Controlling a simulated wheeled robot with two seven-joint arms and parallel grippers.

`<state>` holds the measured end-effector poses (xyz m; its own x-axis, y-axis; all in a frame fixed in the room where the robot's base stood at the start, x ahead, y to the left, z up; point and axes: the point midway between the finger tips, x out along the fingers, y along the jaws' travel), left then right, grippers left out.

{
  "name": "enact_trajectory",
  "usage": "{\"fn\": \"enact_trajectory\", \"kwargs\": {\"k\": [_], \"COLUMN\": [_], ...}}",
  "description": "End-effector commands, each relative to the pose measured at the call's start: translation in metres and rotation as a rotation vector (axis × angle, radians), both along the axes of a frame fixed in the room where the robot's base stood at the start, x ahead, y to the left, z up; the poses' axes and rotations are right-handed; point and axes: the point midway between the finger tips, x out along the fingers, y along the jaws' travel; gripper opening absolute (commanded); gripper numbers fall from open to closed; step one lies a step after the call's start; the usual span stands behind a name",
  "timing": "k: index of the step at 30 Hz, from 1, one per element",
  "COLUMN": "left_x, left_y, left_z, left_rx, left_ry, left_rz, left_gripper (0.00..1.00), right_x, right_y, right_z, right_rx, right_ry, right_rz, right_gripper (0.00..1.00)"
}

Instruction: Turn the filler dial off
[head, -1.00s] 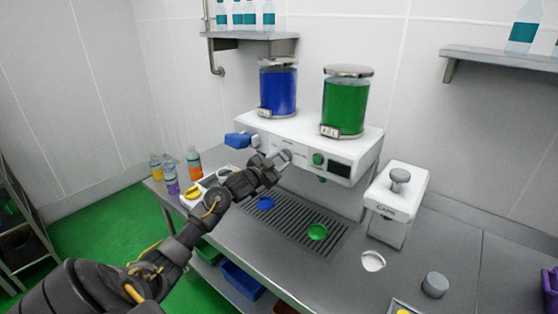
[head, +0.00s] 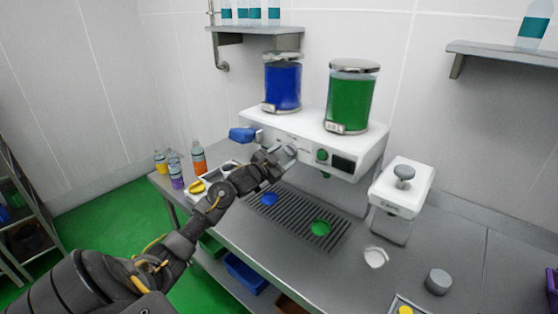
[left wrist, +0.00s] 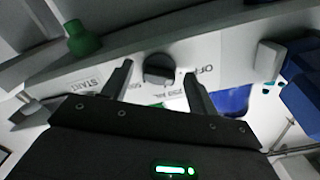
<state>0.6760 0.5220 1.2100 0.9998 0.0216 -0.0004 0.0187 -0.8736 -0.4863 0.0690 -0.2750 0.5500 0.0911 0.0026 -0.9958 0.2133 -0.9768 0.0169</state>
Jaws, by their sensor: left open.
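The filler is a white machine (head: 360,120) with a blue and a green liquid tank on top. Its dial (left wrist: 158,70) is a small dark grey knob on the white front panel in the left wrist view. The word OFF is printed just right of the dial, with volume labels below it. Which mark the dial points to I cannot tell. My left gripper (head: 287,153) is at the filler's front and hides the dial in the head view. In the left wrist view the left gripper (left wrist: 158,78) is open, its fingertips on either side of the dial, apparently not gripping it.
A green knob (head: 322,155) and dark display (head: 342,163) are right of my gripper. A blue part (head: 242,135) sticks out on the left. Below are a drip grate (head: 285,217), bottles (head: 199,158) at left and a white capper (head: 402,187) at right.

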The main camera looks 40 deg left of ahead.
Motion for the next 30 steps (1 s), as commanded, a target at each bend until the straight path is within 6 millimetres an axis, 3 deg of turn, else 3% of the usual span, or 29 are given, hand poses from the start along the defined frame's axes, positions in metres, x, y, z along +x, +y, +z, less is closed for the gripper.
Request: {"fn": "enact_trajectory", "kwargs": {"k": [18,30], "left_x": [-0.098,-0.106], "left_y": [-0.002,-0.002], "left_z": [-0.003,-0.001], "left_rx": [0.002,0.000], "left_ry": [0.001,0.001], "left_rz": [0.000,0.000], "left_gripper": [0.59,0.59], "right_x": [0.000,0.000], "right_y": [0.002,0.002], "right_z": [-0.040,-0.041], "right_rx": [0.002,0.002], "right_ry": [0.000,0.000], "right_rz": [-0.001,-0.001], "right_gripper": [0.00,0.00]}}
